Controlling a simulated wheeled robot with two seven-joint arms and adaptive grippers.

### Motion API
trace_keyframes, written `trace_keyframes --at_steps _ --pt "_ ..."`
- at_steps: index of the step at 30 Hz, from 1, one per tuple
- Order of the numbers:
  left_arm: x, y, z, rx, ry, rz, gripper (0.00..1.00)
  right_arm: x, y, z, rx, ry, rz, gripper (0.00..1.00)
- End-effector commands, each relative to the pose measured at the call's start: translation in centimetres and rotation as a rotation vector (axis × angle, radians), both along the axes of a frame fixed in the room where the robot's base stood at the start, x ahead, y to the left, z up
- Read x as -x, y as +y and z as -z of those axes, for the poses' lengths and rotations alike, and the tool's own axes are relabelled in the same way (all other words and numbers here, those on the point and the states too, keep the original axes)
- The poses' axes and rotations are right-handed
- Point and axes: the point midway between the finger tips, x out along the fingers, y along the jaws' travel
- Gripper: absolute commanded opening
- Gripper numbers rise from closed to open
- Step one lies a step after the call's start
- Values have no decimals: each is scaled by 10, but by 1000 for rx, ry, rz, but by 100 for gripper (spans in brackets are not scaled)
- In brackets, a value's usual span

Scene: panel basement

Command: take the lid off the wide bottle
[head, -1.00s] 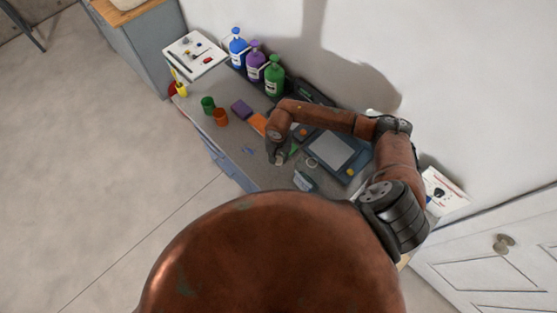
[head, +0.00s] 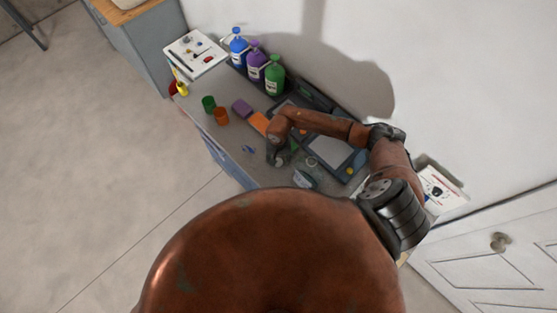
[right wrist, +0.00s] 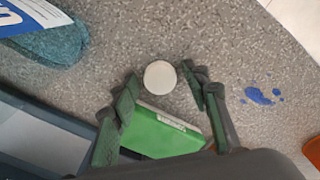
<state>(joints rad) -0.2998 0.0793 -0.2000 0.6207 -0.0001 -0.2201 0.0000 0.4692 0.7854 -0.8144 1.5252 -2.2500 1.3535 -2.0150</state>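A round white lid-like disc (right wrist: 160,77) shows in the right wrist view between my right gripper's fingertips (right wrist: 160,82). Both fingers are apart, with a small gap on each side of the disc. I cannot tell whether it sits on anything. A teal bottle-like body with a blue and white label (right wrist: 50,38) is at the upper left of that view, apart from the fingers. In the head view it appears as a grey-teal shape (head: 306,180) near the front edge, right of my right gripper (head: 279,160). My left gripper is not in view.
A green box (right wrist: 165,132) lies beneath the fingers. Blue, purple and green pump bottles (head: 275,78) stand at the back. Green and orange cups (head: 221,115), a purple block (head: 241,108) and a dark tray (head: 345,172) are on the grey worktop. Blue spots (head: 248,149) mark clear surface leftward.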

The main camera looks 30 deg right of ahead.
Motion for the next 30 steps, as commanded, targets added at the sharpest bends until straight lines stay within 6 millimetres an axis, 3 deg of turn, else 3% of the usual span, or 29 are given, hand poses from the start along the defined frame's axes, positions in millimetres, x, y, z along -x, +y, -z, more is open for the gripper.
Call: trace_keyframes --at_steps 11,24,30 --pt "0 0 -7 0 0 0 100 1 0 -5 0 1 0 44" --pt "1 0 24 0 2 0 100 -1 0 -89 2 -4 -2 44" --pt "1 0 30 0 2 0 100 0 0 -115 1 -2 0 44"
